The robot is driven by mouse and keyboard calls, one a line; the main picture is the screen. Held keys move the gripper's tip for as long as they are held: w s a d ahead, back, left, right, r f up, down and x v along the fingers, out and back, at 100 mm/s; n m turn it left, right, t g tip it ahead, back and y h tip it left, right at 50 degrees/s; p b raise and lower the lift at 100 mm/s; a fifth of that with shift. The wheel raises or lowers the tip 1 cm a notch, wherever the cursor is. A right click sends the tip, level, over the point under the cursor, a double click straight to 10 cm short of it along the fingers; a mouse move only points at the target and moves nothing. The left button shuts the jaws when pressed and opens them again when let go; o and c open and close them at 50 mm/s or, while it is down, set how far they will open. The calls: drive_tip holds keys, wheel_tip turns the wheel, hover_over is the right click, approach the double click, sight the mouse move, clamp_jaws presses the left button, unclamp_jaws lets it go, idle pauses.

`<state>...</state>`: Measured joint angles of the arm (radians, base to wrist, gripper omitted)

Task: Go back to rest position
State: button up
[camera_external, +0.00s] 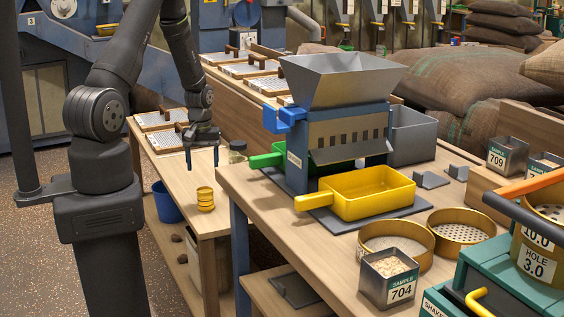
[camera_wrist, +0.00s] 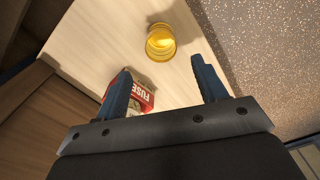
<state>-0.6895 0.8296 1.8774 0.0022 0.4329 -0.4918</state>
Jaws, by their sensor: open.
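My gripper (camera_external: 202,164) hangs over the narrow wooden side table (camera_external: 184,213), with its fingers pointing down. In the wrist view my gripper (camera_wrist: 162,68) shows its two fingers spread apart with nothing held between them. A ribbed yellow cylinder (camera_external: 205,199) stands on the side table, in front of and below my gripper. It also shows in the wrist view (camera_wrist: 160,42), beyond the fingertips. A red and white box marked FUSE (camera_wrist: 141,99) lies beside and partly behind the left finger in the wrist view.
A jar (camera_external: 238,151) stands right of my gripper. A hopper (camera_external: 338,78) stands on the larger bench with a yellow tray (camera_external: 366,191) and a green tray (camera_external: 267,158). A blue bucket (camera_external: 167,202) is beside the side table. Sample trays (camera_external: 160,119) lie behind.

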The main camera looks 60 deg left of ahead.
sight(205, 196)
wheel_tip(205, 196, down, 12)
drive_tip(key=shift+f, duration=0.1)
idle(0.6)
drive_tip(key=shift+r, duration=0.25)
